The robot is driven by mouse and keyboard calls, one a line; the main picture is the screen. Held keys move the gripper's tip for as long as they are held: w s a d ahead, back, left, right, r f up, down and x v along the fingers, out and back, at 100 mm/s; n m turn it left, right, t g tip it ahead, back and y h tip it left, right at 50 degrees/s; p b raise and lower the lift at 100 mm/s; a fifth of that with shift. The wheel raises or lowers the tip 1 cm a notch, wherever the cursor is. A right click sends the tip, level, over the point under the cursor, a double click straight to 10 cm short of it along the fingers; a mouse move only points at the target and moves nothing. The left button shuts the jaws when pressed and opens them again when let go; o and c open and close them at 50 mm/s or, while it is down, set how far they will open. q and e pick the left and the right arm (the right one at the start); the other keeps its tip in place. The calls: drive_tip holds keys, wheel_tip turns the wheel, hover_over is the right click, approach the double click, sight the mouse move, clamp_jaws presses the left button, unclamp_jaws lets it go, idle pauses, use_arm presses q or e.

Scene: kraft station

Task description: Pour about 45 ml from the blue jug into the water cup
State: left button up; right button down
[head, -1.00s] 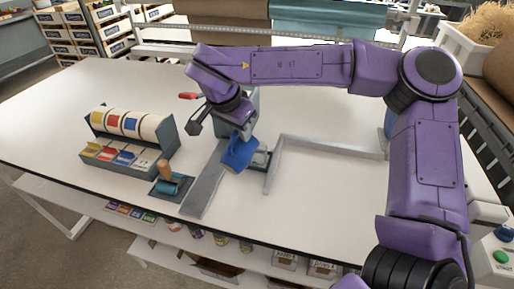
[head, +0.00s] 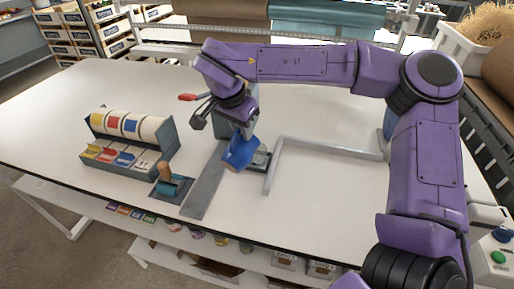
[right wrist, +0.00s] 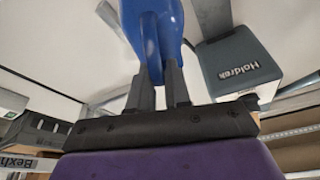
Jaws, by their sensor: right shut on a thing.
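The blue jug (head: 241,154) hangs tilted from my right gripper (head: 243,133), low over the middle of the table. In the right wrist view the jug (right wrist: 153,30) is between the fingertips of my right gripper (right wrist: 160,78), which is shut on it. A small grey, dark-topped item (head: 262,158) sits just right of the jug, partly hidden by it. I cannot make out the water cup, and no poured liquid can be seen. My left gripper is not in view.
A grey box (right wrist: 238,62) with lettering stands beside the jug. A flat grey strip (head: 205,185) and an angled rail (head: 325,145) flank the jug. The left rear table (head: 110,80) is clear.

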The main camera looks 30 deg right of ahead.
sight(230, 151)
drive_tip(key=a+h+p, duration=0.1)
drive_tip(key=a+t+h+p, duration=0.1)
drive_tip(key=p, duration=0.1)
drive_tip(key=shift+s+f, duration=0.2)
drive_tip(key=shift+s, duration=0.15)
drive_tip(key=shift+s+a+f+h, duration=0.15)
drive_tip(key=shift+a+f+h, duration=0.15)
drive_tip(key=shift+f+h, duration=0.35)
drive_tip(key=shift+s+a+f+t, duration=0.1)
drive_tip(key=shift+s+a+t, duration=0.05)
drive_tip(key=shift+a+t, duration=0.15)
drive_tip(key=shift+s+a+h+p, duration=0.1)
drive_tip(key=shift+a+h+p, duration=0.2)
drive_tip(key=shift+h, duration=0.15)
drive_tip(key=shift+f+t+h+p, duration=0.4)
drive_tip(key=shift+f+h+p, duration=0.05)
drive_tip(key=shift+f+h, duration=0.25)
drive_tip(key=shift+a+f, duration=0.15)
drive_tip(key=shift+f, duration=0.05)
drive_tip(key=shift+s+a+h, duration=0.2)
drive_tip(key=shift+a+h, duration=0.1)
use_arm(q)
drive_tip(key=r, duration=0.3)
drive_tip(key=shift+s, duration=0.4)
use_arm(e)
drive_tip(key=shift+w+d+f, duration=0.1)
drive_tip(key=shift+d, duration=0.1)
